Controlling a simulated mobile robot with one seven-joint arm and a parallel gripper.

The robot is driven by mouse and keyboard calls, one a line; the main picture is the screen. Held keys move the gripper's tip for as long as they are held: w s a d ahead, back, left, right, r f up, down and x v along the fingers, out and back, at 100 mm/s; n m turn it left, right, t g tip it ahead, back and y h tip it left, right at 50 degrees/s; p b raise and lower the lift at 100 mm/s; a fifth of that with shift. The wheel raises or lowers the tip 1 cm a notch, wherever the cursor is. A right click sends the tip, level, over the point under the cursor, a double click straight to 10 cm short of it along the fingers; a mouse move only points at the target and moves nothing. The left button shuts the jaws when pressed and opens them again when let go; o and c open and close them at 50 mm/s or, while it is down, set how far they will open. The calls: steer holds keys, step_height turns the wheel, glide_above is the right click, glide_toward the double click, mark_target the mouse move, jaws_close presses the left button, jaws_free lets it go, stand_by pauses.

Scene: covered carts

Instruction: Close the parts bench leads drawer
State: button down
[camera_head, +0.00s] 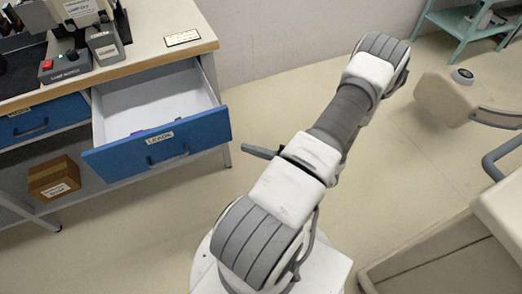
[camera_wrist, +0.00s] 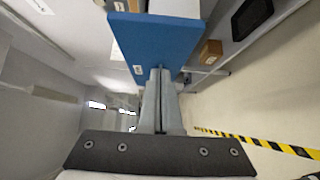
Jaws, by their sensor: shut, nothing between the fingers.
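The leads drawer's blue front (camera_head: 158,148) has a label and a bar handle, and the drawer stands well open from the bench at left in the head view. A few small purple and green items lie inside it. My gripper (camera_head: 246,150) is shut and empty, pointing left, just right of the drawer front's right end. In the wrist view my shut gripper (camera_wrist: 160,72) points at a blue panel (camera_wrist: 155,40), which looks like the drawer front. I cannot tell whether the fingertips touch it.
The bench top (camera_head: 150,62) holds a lamp module and other equipment. A closed blue drawer (camera_head: 42,120) is at left, and a brown box (camera_head: 54,178) sits on the lower shelf. A beige stool-like seat (camera_head: 447,98) and a cart (camera_head: 440,245) stand at right. The floor before the bench is clear.

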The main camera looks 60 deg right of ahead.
mark_target(220, 131)
steer(key=w, duration=0.6)
steer(key=shift+w+d+b, duration=0.3)
steer(key=shift+w, duration=0.1)
steer(key=shift+w+d, duration=0.25)
steer(key=shift+w, duration=0.15)
